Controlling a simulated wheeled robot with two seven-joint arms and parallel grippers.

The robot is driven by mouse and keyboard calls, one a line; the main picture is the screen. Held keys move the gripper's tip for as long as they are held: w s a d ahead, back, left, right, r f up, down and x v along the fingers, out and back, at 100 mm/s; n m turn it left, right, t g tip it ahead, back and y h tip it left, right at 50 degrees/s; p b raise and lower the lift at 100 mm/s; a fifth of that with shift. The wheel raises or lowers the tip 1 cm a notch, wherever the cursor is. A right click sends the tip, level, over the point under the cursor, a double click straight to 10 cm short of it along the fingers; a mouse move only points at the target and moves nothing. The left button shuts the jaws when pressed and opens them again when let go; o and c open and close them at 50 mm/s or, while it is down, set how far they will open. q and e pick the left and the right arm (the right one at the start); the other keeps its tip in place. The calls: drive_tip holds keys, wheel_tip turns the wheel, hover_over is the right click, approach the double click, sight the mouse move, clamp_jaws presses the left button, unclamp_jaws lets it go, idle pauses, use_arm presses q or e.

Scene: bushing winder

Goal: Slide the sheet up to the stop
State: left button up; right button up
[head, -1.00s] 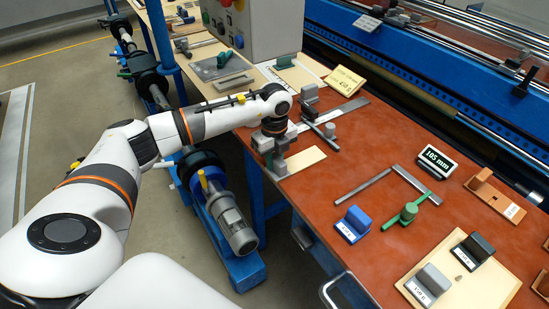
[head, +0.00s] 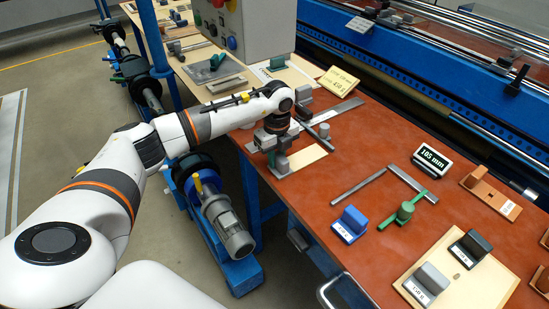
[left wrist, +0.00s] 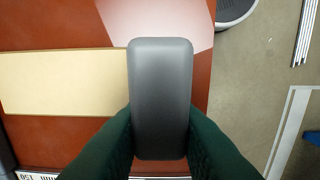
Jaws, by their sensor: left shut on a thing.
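The cream sheet (head: 308,156) lies flat on the red-brown table near its left edge. It also shows in the left wrist view (left wrist: 62,82), running left from a grey rounded block (left wrist: 160,95). Its right end meets or passes under the block; I cannot tell which. My left gripper (head: 276,150) is low over the table at the sheet's near left end. Its dark green fingers are shut on the grey block. The flat metal ruler (head: 345,110) with grey blocks lies beyond the sheet; I cannot tell which part is the stop. My right gripper is out of view.
Metal bars (head: 360,184), a blue block (head: 351,222), a green-handled tool (head: 405,211) and a 105 mm display (head: 432,161) are to the right. A motor (head: 228,230) sits below the table's left edge.

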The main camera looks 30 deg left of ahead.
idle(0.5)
use_arm(q)
drive_tip(key=shift+w+d, duration=0.25)
drive_tip(key=shift+w, duration=0.3)
drive_tip(key=o, duration=1.1)
drive_tip(key=shift+c, duration=0.2)
drive_tip(key=shift+r, duration=0.1)
